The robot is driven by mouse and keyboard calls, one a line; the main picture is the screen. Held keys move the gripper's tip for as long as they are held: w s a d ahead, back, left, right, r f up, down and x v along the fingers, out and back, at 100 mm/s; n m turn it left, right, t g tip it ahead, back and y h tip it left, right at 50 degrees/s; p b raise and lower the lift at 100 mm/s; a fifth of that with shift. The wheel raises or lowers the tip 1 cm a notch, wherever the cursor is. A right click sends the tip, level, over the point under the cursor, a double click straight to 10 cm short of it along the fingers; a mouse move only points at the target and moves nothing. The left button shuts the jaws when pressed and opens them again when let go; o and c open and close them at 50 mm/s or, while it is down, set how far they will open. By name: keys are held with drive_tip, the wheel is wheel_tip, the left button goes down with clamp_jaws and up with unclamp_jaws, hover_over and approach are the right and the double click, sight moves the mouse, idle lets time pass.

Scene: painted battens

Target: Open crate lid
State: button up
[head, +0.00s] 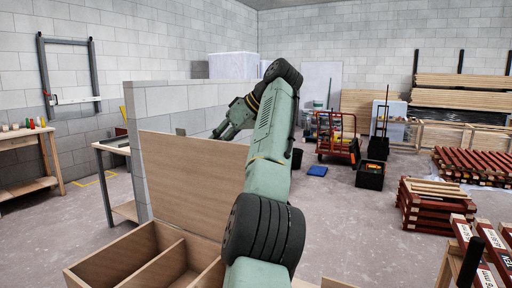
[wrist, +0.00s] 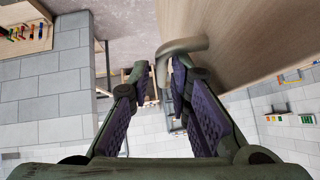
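The wooden crate (head: 122,258) stands at the bottom of the head view, its divided inside showing. Its lid (head: 185,180) is a plain wooden panel standing raised, close to upright, at the crate's back. A curved handle (wrist: 187,45) on the lid panel (wrist: 250,40) is at the fingertips, close to the right one. I cannot tell whether they touch.
A grey block wall (head: 180,105) stands close behind the lid. A workbench (head: 30,140) is at the far left. A red cart (head: 337,135) and pallet stacks (head: 430,205) stand to the right, with bare floor (head: 345,215) between.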

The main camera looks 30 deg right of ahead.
drive_tip(key=s+d, duration=0.7)
drive_tip(key=shift+s+d, duration=0.3)
drive_tip(key=shift+s, duration=0.1)
idle(0.3)
